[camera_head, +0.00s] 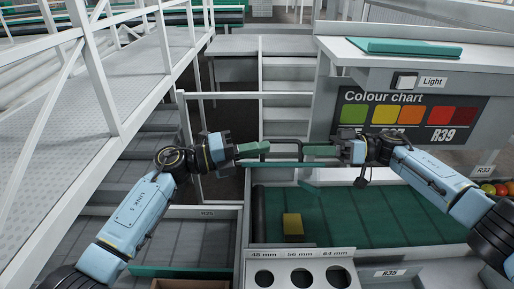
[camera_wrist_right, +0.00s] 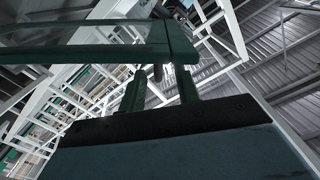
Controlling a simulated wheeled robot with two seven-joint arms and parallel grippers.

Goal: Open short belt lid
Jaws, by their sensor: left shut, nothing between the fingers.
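The short belt lid is a thin green-edged panel (camera_head: 272,163) above the near end of the short green belt. A dark bar-like handle (camera_head: 290,143) rises along it between my two grippers. My left gripper (camera_head: 264,148) is shut and empty at the handle's left end; I cannot tell whether it touches it. My right gripper (camera_head: 306,150) is at the handle's right end. In the right wrist view its two green fingers (camera_wrist_right: 160,88) stand apart, with a dark rod end between their tips and a gap around it. A green-framed clear panel (camera_wrist_right: 85,38) is close to those fingers.
The green belt (camera_head: 365,215) carries a yellow block (camera_head: 293,226). A plate with round sizing holes (camera_head: 300,277) is at the front. The colour chart panel (camera_head: 408,118) stands behind my right arm. A white railing (camera_head: 95,75) and steps are at left.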

